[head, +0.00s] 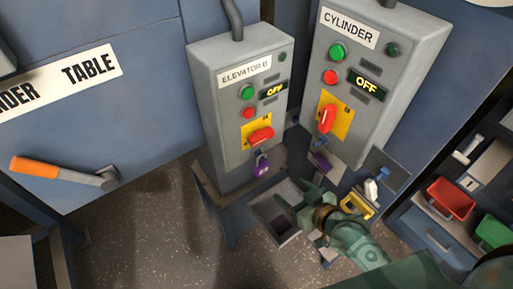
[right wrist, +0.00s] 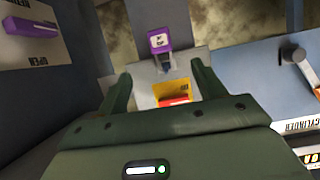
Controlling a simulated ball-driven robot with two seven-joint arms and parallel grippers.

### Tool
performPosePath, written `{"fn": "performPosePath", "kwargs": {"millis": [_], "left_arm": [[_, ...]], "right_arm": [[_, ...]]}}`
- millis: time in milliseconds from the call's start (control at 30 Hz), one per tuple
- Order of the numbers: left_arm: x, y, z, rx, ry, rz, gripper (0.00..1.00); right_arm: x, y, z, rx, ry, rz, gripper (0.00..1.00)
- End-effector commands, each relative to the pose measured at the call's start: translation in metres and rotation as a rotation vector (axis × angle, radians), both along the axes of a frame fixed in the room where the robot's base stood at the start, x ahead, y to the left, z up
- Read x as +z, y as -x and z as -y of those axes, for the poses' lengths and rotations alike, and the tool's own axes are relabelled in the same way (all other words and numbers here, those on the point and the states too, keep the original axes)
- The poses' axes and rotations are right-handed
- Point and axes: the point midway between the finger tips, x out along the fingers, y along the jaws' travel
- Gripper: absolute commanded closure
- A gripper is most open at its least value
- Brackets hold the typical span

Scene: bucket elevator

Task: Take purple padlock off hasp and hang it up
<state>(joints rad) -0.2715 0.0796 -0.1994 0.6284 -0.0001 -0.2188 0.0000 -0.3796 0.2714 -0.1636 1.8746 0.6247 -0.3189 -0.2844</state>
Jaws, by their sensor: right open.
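A purple padlock (head: 261,165) hangs below the yellow plate (head: 255,133) with the red handle on the ELEVATOR B box (head: 238,100). The padlock also shows in the right wrist view (right wrist: 159,42), with its shackle towards the yellow plate. My right gripper (head: 303,201) is open and empty, to the right of and below the padlock in the head view. In the right wrist view its fingers (right wrist: 163,88) are spread, with the padlock beyond them; I see no contact. My left gripper is out of view.
The CYLINDER box (head: 368,65) stands to the right, with a purple part (head: 320,163) below it. A grey tray (head: 262,208) lies below the boxes. A red bin (head: 450,198) and a green bin (head: 493,232) are at the right. An orange-handled lever (head: 60,171) is at the left.

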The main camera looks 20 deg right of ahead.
Motion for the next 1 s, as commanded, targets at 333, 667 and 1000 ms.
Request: {"fn": "performPosePath", "kwargs": {"millis": [333,667,1000], "left_arm": [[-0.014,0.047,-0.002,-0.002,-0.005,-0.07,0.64],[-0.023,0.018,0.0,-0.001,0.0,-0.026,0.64],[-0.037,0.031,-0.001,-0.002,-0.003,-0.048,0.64]], "right_arm": [[-0.021,-0.052,-0.021,0.019,0.016,0.012,0.31],[-0.041,-0.097,-0.037,0.019,0.019,0.011,0.31],[-0.056,-0.14,-0.047,0.018,0.019,0.01,0.31]]}}
